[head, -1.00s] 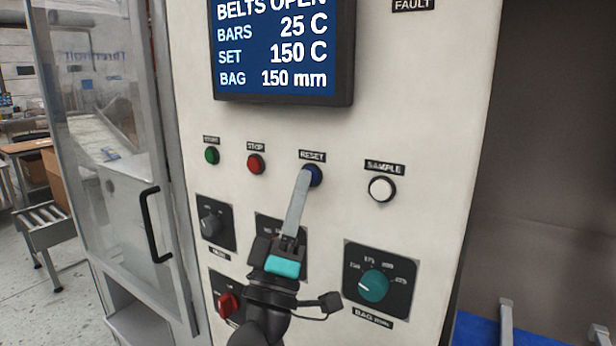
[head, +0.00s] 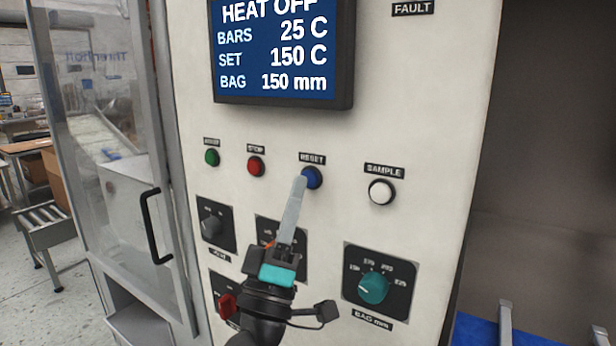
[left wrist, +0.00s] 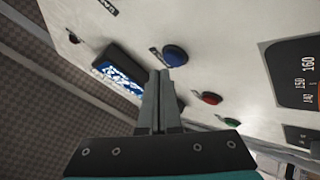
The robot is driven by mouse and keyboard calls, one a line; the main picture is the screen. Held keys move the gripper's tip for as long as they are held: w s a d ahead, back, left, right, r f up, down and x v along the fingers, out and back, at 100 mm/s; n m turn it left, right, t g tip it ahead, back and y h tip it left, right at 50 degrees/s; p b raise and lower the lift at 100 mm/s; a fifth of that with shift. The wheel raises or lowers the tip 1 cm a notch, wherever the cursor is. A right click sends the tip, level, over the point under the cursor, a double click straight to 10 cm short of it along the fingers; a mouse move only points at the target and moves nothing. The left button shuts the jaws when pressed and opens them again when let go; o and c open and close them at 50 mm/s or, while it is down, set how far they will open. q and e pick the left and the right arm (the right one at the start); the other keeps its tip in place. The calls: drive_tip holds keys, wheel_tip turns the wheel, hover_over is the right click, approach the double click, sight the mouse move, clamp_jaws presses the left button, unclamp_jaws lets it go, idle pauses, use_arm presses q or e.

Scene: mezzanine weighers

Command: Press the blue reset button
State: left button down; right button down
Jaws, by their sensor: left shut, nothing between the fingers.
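The blue reset button (head: 312,177) sits on the white control panel (head: 430,130) under a RESET label. It also shows in the left wrist view (left wrist: 175,56), just beyond my fingertips. My left gripper (head: 299,183) is shut and empty. In the head view its tips lie just left of and below the button's centre, overlapping its edge. In the left wrist view the fingers (left wrist: 160,75) end short of the button, and it looks as if there is a small gap. The screen (head: 272,50) reads HEAT OFF. My right gripper is in neither view.
Green (head: 212,157) and red (head: 256,166) buttons are to the left, and a white sample button (head: 382,191) is to the right. Below are a teal bag knob (head: 373,288), a dark knob (head: 211,225) and a red switch (head: 227,305). A glazed door with a black handle (head: 152,226) stands left.

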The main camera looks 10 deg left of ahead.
use_arm(q)
drive_tip(key=shift+s+a, duration=0.1)
drive_tip(key=shift+s, duration=0.05)
drive_tip(key=s, duration=0.1)
drive_tip(key=s+a, duration=0.1)
drive_tip(key=s, duration=0.1)
drive_tip(key=s+p, duration=0.1)
drive_tip(key=shift+s+a, duration=0.25)
drive_tip(key=shift+a, duration=0.05)
idle(0.7)
